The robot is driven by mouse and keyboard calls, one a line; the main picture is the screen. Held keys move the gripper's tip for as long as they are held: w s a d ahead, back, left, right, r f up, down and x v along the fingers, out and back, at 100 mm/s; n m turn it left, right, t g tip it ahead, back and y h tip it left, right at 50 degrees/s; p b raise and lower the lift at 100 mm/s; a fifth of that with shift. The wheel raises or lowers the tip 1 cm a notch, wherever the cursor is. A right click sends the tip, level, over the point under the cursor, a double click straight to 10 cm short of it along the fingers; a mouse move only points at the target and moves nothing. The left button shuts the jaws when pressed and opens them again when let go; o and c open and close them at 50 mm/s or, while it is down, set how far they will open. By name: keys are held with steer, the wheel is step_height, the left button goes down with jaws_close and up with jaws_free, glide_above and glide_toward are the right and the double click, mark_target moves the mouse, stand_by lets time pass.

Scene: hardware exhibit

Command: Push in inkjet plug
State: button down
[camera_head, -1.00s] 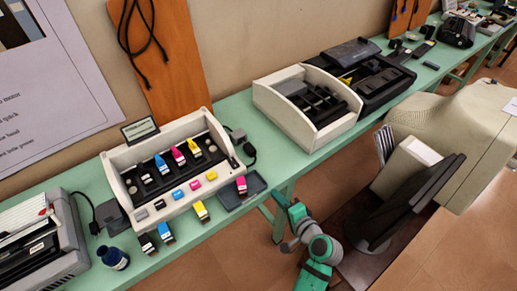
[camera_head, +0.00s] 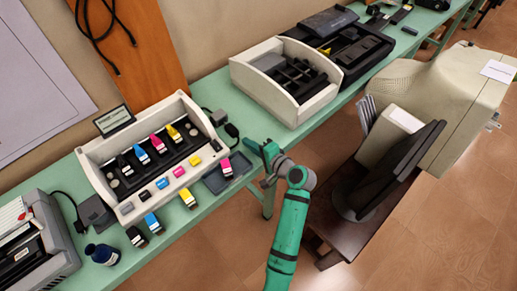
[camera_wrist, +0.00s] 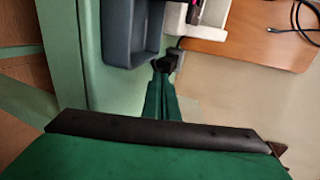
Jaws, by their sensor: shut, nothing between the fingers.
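A small black plug (camera_head: 232,130) with a dark cord lies on the green table at the right end of the white inkjet exhibit (camera_head: 95,153). A dark grey adapter block (camera_head: 218,117) sits just behind it. My gripper (camera_head: 254,146) is at the table's front edge, just right of the plug, with its fingers shut and nothing held. In the wrist view, the green fingers (camera_wrist: 160,88) point toward a small dark piece (camera_wrist: 172,60) at their tips. I cannot tell whether they touch it or whether it is the plug.
A grey tray (camera_head: 211,186) lies left of my gripper and also shows in the wrist view (camera_wrist: 117,40). A second white case (camera_head: 250,92) stands to the right. A chair-like black panel (camera_head: 395,165) stands right of my arm.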

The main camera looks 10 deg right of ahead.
mark_target(236, 132)
steer(key=shift+w+a, duration=0.65)
steer(key=shift+w, duration=0.2)
steer(key=shift+w+a, duration=0.6)
steer(key=shift+w, duration=0.2)
steer(key=w+a, duration=0.2)
steer(key=w, duration=0.1)
steer(key=shift+a, duration=0.15)
steer(key=shift+s+d, duration=0.35)
steer(key=shift+d, duration=0.05)
steer(key=v, duration=0.9)
steer(key=f+v, duration=0.1)
steer(key=v, duration=0.3)
steer(key=shift+s+d+r, duration=0.1)
steer(key=shift+s+d, duration=0.05)
steer(key=shift+s, duration=0.2)
